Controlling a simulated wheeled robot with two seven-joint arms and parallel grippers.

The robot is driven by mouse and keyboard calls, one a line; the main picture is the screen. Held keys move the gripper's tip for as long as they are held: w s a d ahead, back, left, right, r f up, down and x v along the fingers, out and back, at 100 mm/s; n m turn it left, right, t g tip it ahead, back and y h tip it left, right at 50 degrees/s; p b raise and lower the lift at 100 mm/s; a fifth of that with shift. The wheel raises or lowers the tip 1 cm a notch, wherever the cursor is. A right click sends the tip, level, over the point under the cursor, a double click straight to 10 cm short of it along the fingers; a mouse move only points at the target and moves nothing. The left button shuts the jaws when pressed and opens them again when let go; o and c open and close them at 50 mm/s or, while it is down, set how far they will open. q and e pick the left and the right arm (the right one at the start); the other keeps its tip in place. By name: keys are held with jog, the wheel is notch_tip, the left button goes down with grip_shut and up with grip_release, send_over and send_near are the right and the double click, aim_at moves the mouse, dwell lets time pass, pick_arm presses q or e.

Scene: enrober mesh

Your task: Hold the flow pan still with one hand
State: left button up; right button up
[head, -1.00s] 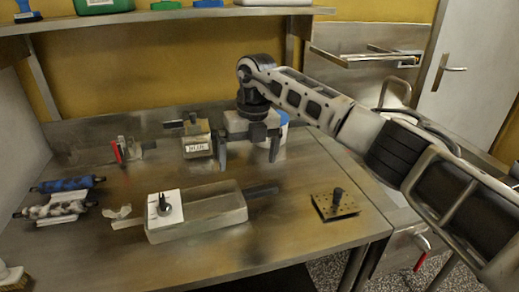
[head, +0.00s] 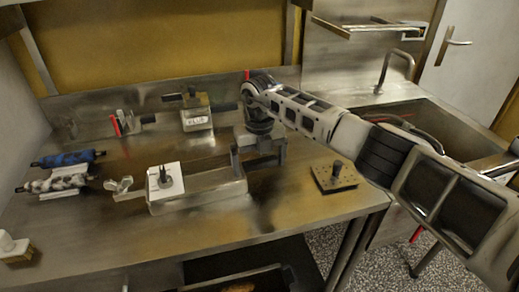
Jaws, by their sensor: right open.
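The low grey metal box at the front middle of the table, which I take for the flow pan (head: 212,194), has a white card (head: 164,183) with a black knob on its left part. A thin metal piece sticks out at its left end. My right gripper (head: 259,160) is at the box's right end, fingers pointing down and spread apart. The dark handle at that end is largely hidden by the gripper. I cannot tell whether the fingers touch it. My left gripper is not in view.
A perforated plate with a black knob (head: 336,178) lies to the right. A labelled metal block (head: 196,119) stands behind. Blue (head: 68,159) and mottled (head: 55,182) rollers lie left. A dark tray (head: 250,280) is below the front edge.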

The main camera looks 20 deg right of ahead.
jog(key=shift+f, duration=0.2)
jog(key=c, duration=1)
jog(key=shift+c, duration=0.2)
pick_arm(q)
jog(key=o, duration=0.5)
